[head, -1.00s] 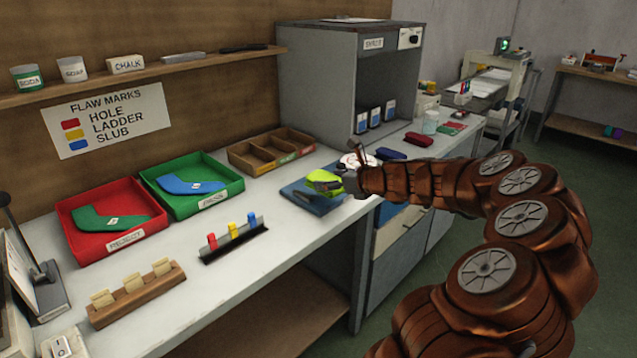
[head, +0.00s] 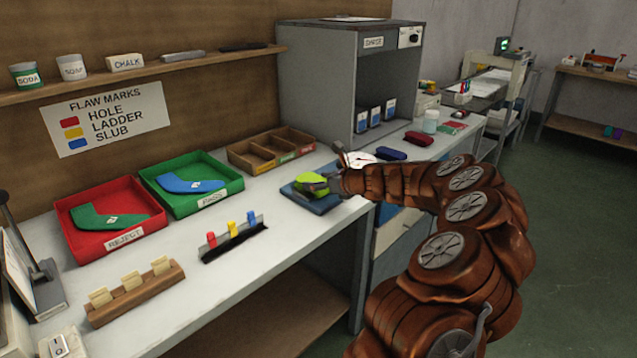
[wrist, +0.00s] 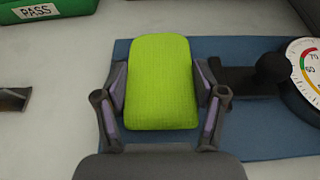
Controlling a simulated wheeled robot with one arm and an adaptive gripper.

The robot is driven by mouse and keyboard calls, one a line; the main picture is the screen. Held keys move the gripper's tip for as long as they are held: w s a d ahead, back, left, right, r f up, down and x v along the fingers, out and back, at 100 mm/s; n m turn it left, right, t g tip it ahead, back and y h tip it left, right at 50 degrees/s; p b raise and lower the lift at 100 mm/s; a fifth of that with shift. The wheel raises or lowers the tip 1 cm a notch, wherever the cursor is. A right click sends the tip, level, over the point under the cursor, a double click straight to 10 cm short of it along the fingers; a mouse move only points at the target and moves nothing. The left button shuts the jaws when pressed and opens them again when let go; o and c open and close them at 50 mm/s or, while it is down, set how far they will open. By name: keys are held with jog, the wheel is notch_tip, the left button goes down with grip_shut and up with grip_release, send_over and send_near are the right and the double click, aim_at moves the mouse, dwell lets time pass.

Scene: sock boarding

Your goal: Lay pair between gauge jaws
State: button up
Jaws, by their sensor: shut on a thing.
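A lime-green folded sock pair (head: 312,183) lies over the blue gauge base (head: 322,204) on the bench. In the wrist view the pair (wrist: 161,80) is between the two fingers of my gripper (wrist: 161,108), which is shut on it. The blue base (wrist: 265,140) spreads under and around it. A dark gauge part with a round knob (wrist: 270,70) is just right of the pair, and the gauge dial (wrist: 305,62) is at the right edge. The dial (head: 358,160) also shows in the head view behind my gripper (head: 328,183). Whether the pair touches the base is hard to tell.
The green PASS tray (head: 225,200) holds a blue sock, and the red REJECT tray (head: 85,258) holds a green one. A flaw-marker rack (head: 235,245) stands in front. A divided wooden box (head: 240,160) is behind. Dark blue and red bundles lie beyond the dial.

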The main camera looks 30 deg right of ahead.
jog(key=o, duration=1.3)
jog(key=shift+c, duration=0.2)
jog(key=shift+s+d+r, duration=0.2)
jog(key=shift+s+r, duration=0.1)
jog(key=shift+s, duration=0.15)
jog(key=shift+p+v, duration=0.35)
jog(key=shift+v, duration=5.1)
